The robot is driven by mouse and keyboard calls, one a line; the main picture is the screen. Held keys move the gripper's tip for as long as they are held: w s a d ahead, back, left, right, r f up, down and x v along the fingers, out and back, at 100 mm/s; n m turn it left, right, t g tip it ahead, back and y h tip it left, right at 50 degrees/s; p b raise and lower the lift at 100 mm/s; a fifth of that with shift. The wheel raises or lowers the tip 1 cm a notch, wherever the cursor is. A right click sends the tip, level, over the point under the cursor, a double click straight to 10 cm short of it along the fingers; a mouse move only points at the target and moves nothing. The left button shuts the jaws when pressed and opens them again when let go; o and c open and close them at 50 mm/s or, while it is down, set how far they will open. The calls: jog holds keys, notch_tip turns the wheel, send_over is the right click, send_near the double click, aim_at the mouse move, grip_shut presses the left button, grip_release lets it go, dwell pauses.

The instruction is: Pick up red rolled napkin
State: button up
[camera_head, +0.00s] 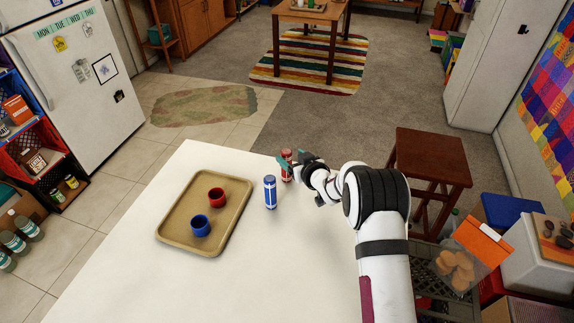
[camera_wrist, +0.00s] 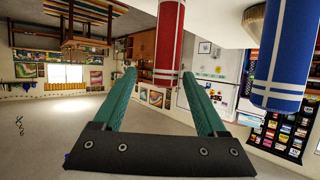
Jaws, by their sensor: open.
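The red rolled napkin (camera_head: 287,154) stands upright near the far edge of the white table, partly covered by my gripper. In the wrist view the red roll (camera_wrist: 170,35), with a white band, hangs in from the top edge. My gripper (camera_head: 287,163) is at the red roll in the head view. In the wrist view the teal fingers of my gripper (camera_wrist: 159,73) are spread apart, with the red roll's end showing between their tips. Whether they touch it I cannot tell.
A blue rolled napkin (camera_head: 270,192) stands close to the left of the red one; it also shows in the wrist view (camera_wrist: 284,50). A tan tray (camera_head: 178,223) holds a red cup (camera_head: 217,198) and a blue cup (camera_head: 200,226). The table (camera_head: 285,280) is clear in front.

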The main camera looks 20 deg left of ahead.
jog(key=x, duration=0.5)
jog(key=shift+a+f, duration=0.1)
jog(key=shift+a, duration=0.45)
grip_shut()
